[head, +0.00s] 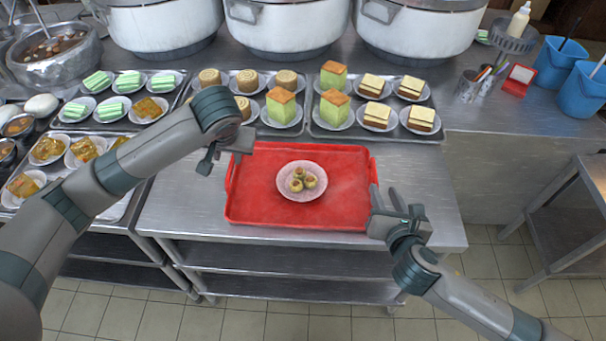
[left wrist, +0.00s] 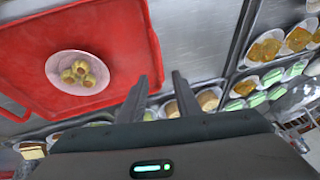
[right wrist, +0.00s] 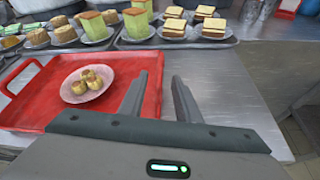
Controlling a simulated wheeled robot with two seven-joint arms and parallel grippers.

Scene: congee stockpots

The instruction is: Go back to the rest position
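My left gripper (head: 222,152) is above the metal table at the left end of the red tray (head: 340,208). In the left wrist view its two fingers (left wrist: 160,88) are apart with nothing between them. My right gripper (head: 396,212) is at the tray's right end. In the right wrist view its fingers (right wrist: 158,97) are apart and empty. The tray lies on the table. A pale plate (head: 302,196) with several small round pastries (head: 302,180) sits near the tray's middle. The plate also shows in the left wrist view (left wrist: 62,58) and right wrist view (right wrist: 90,94).
Behind the tray are metal trays of plated cakes (head: 282,105) and sandwiches (head: 376,116). Large white stockpots (head: 283,25) stand at the back. Bowls and dishes (head: 47,150) crowd the left. Blue buckets (head: 556,62) and a small red-framed sign (head: 519,78) are at right.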

